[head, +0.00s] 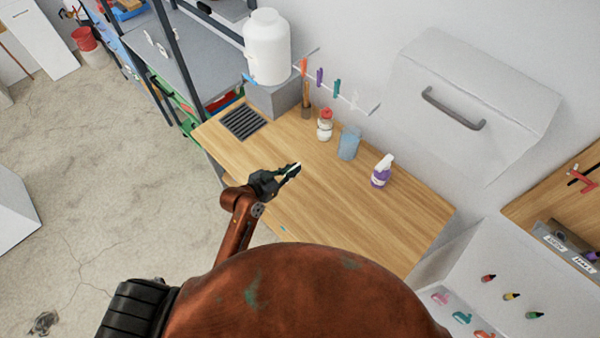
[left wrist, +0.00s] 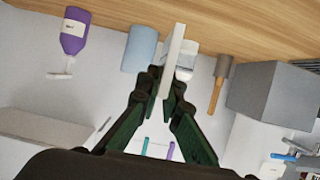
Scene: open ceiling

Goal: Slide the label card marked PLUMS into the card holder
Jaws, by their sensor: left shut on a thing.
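My left gripper (head: 290,172) is over the wooden worktop, near its front edge. In the left wrist view its green-black fingers (left wrist: 172,92) are shut on a thin, pale card (left wrist: 174,52), seen almost edge-on. No writing on the card can be read from this angle. In the head view only a small pale sliver shows at the fingertips. A grey bin with small white labels (head: 554,243) is at the right edge. I cannot tell whether a card holder is on it. My right gripper is not in view.
On the worktop (head: 400,215) stand a purple spray bottle (head: 381,171), a blue cup (head: 349,142), a red-lidded jar (head: 325,125) and a white tank on a grey block (head: 272,98). A white hood (head: 470,100) is on the wall. The worktop's front right is clear.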

